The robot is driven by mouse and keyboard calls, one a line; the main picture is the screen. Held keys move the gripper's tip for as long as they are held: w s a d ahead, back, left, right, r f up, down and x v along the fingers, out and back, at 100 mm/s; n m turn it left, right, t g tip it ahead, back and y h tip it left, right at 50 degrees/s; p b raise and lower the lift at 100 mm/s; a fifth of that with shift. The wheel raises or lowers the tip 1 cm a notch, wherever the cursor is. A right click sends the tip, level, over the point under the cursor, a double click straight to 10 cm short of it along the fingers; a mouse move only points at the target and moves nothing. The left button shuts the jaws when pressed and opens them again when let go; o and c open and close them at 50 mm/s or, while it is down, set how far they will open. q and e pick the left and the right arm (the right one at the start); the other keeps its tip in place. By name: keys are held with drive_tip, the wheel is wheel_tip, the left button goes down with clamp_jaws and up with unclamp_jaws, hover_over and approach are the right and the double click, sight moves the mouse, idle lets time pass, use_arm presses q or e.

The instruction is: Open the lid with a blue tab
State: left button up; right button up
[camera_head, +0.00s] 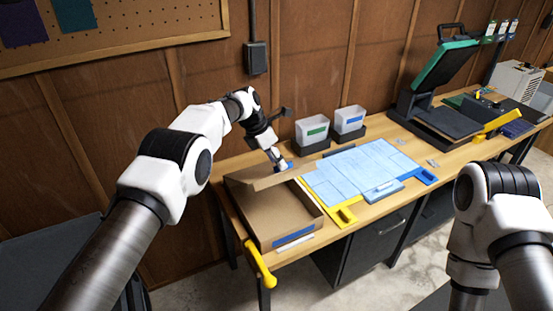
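A brown cardboard box (272,216) stands at the left end of the workbench, with a blue label on its front. Its cardboard lid (278,178) is tilted up along the back of the box, and the inside shows. A small blue tab (290,166) shows at the lid's upper edge. My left gripper (279,161) is at this edge, right beside the tab. It is too small and partly hidden to tell whether its fingers are open or shut on the tab. My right arm is at the right edge, and its gripper is out of view.
A blue cutting mat (358,172) with yellow and blue corner pieces lies right of the box. Two white bins (312,130) stand behind it. A heat press (440,100) with a raised top is farther right. A yellow handle (259,265) hangs at the bench's front left.

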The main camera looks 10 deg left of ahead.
use_arm(q)
drive_tip(key=shift+s+d+r, duration=0.1)
idle(0.3)
idle(0.3)
drive_tip(key=shift+r, duration=0.35)
drive_tip(key=v, duration=1.1)
